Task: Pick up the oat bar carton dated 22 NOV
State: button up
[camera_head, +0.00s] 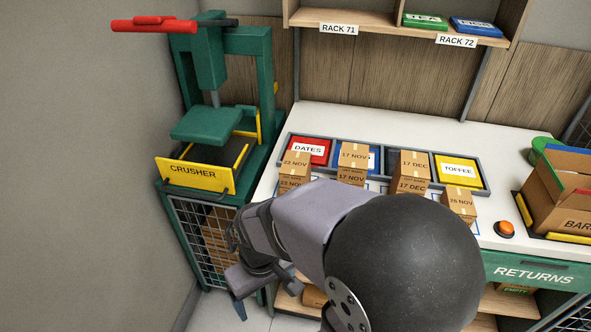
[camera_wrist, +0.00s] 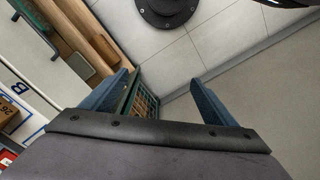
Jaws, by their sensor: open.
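The carton dated 22 NOV (camera_head: 296,161) is a small brown box at the left end of the carton row on the white counter. It sits on top of another brown carton (camera_head: 291,184), whose date reads only partly, ending in NOV. My gripper (camera_wrist: 162,78) is open and empty in the wrist view, its two blue-grey fingers spread above the tiled floor. In the head view my gripper hangs in front of the counter, low and left of the 22 NOV carton and apart from it. My arm hides part of the counter front.
Stacked 17 NOV (camera_head: 353,157) and 17 DEC (camera_head: 413,163) cartons and a 26 NOV carton (camera_head: 459,200) stand to the right. Bins lie behind, including red DATES (camera_head: 310,149). The green crusher (camera_head: 205,135) stands left. Racks (camera_head: 400,30) hang above.

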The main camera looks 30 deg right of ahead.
jog(key=w+d+n+t+b, duration=0.1)
jog(key=w+d+t+b, duration=0.2)
jog(key=w, duration=0.7)
jog(key=w+t+b, duration=0.3)
jog(key=w+t, duration=0.2)
jog(key=w, duration=0.4)
jog(key=w+d+r+m+t+h+b, duration=0.25)
jog(key=w+d+r+h, duration=0.2)
jog(key=d, duration=0.25)
jog(key=w+d+r+m+t+h+b, duration=0.1)
jog(key=w+d+r+t+h+b, duration=0.15)
jog(key=d+r+h, duration=0.4)
jog(key=m+h+b, duration=0.1)
jog(key=m+b, duration=0.2)
jog(key=m, duration=0.3)
send_near(298, 154)
jog(key=w, duration=0.1)
jog(key=w+d, duration=0.1)
jog(key=shift+w+r+n, duration=0.25)
jog(key=shift+w+r, duration=0.1)
jog(key=shift+s+d+f+m+b, duration=0.1)
jog(key=shift+d+m+b, duration=0.1)
jog(key=shift+m+b, duration=0.2)
jog(key=shift+f+m+h, duration=0.3)
jog(key=shift+f+h, duration=0.05)
jog(key=shift+h, duration=0.05)
jog(key=shift+p+x, duration=0.85)
jog(key=shift+x, duration=2.8)
jog(key=shift+s+d+f, duration=0.15)
jog(key=shift+f, duration=0.05)
